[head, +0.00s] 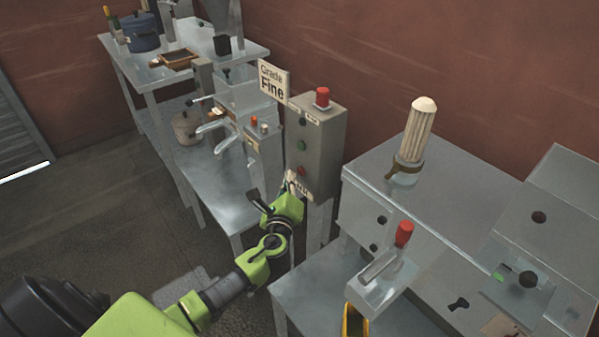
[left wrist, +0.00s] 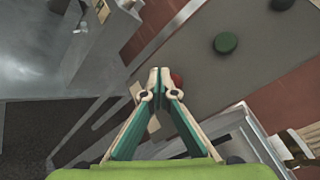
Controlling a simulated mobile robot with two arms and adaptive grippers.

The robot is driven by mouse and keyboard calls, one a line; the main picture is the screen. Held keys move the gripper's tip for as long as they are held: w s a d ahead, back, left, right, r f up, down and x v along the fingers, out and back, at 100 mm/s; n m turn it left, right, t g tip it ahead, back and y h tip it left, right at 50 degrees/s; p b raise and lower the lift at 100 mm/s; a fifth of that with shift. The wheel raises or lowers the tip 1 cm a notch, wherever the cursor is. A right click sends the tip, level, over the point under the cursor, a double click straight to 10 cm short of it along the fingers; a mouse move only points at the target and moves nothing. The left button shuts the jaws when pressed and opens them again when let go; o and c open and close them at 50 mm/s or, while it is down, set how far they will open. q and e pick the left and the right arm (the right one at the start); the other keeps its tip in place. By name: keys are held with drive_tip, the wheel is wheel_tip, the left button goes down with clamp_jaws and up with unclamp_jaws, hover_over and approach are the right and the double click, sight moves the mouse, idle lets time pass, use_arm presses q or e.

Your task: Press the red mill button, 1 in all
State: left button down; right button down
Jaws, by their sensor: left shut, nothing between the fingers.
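The red mill button (head: 301,171) is the lowest of the buttons on the front of a grey control box (head: 325,150). In the left wrist view the red button (left wrist: 177,80) shows just beside and behind my fingertips, partly hidden by them. My left gripper (head: 292,179) is shut and empty, its tips close to the lower front of the box. In the left wrist view the left gripper (left wrist: 159,73) points at the box face. I cannot tell whether the tips touch the button. My right gripper is not in view.
A green button (head: 302,146) sits above the red one; it also shows in the left wrist view (left wrist: 226,43). A red knob (head: 322,97) tops the box. A "Grade Fine" sign (head: 273,80) stands at its left. Metal machines flank the box on both sides.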

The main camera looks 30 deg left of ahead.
use_arm(q)
drive_tip(key=shift+s+a+p, duration=0.1)
drive_tip(key=shift+s+a, duration=0.25)
drive_tip(key=shift+s, duration=0.4)
drive_tip(key=shift+s+a+p, duration=0.15)
drive_tip(key=shift+s+a, duration=0.15)
drive_tip(key=shift+s, duration=0.5)
drive_tip(key=shift+s+a+p, duration=0.1)
drive_tip(key=shift+s+a, duration=0.25)
drive_tip(key=shift+s, duration=0.4)
